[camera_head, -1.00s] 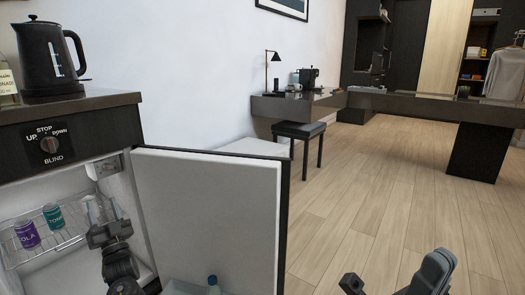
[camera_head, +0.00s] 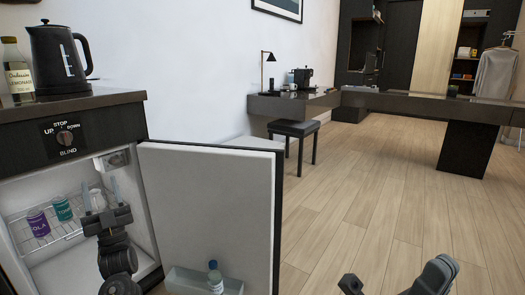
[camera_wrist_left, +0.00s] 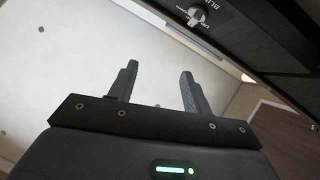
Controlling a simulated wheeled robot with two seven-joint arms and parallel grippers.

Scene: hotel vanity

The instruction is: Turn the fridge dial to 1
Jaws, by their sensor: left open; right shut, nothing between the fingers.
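The fridge dial (camera_head: 115,160) is on a small pale box at the upper right inside the open fridge; its setting is too small to read. My left gripper (camera_head: 101,190) is open and empty in the fridge opening, below the dial, with its fingers pointing up. In the left wrist view its two fingers (camera_wrist_left: 157,85) stand apart before a white surface, and I cannot make out the dial there. My right gripper (camera_head: 351,284) is only partly in view at the bottom edge, shut and empty, away from the fridge.
The open fridge door (camera_head: 210,215) stands right of my left gripper. A wire shelf (camera_head: 75,226) holds a purple can (camera_head: 38,222) and a teal can (camera_head: 62,208). A separate blind knob (camera_head: 65,138) is on the panel above. A bottle (camera_head: 215,278) stands in the door bin.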

